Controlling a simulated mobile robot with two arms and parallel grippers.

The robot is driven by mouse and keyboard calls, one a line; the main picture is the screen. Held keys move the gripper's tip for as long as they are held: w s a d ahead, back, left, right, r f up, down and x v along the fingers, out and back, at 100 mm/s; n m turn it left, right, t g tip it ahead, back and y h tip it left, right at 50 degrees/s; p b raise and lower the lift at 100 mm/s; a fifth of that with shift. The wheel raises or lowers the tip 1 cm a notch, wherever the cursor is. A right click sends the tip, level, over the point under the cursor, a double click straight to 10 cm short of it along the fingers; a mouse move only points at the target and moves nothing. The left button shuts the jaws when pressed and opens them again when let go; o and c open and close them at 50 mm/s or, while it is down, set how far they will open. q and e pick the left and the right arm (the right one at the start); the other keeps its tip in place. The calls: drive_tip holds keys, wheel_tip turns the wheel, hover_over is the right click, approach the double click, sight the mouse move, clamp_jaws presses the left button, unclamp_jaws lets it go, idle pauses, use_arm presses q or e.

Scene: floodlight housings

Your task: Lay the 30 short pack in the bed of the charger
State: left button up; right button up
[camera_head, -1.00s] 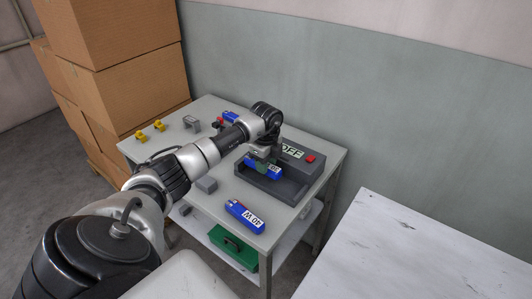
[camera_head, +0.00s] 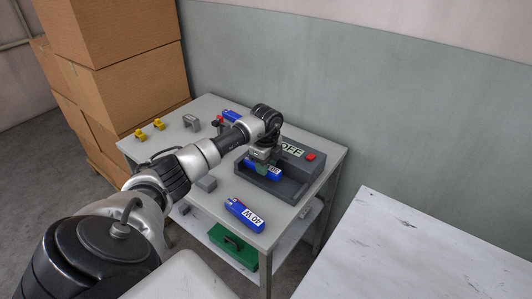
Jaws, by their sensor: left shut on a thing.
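The charger (camera_head: 300,173) is a dark grey box on the far right part of the small table, with an open bed at its front, an OFF display and a red button. My left gripper (camera_head: 263,163) is shut on a blue pack (camera_head: 276,173) with a white label, low at the bed. The gripper partly hides the label, so I cannot read it fully. I cannot tell whether the pack touches the bed floor. My right gripper is not in view.
A blue pack labelled 40 W (camera_head: 245,214) lies near the table's front edge. Another blue pack (camera_head: 231,116) lies behind my arm. A green case (camera_head: 232,246) is on the lower shelf. Cardboard boxes (camera_head: 115,70) stand behind left.

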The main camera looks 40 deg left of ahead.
use_arm(q)
drive_tip(key=o, duration=1.1)
drive_tip(key=shift+r, duration=0.1)
wheel_tip(320, 180, up, 11)
drive_tip(key=shift+b, duration=0.3)
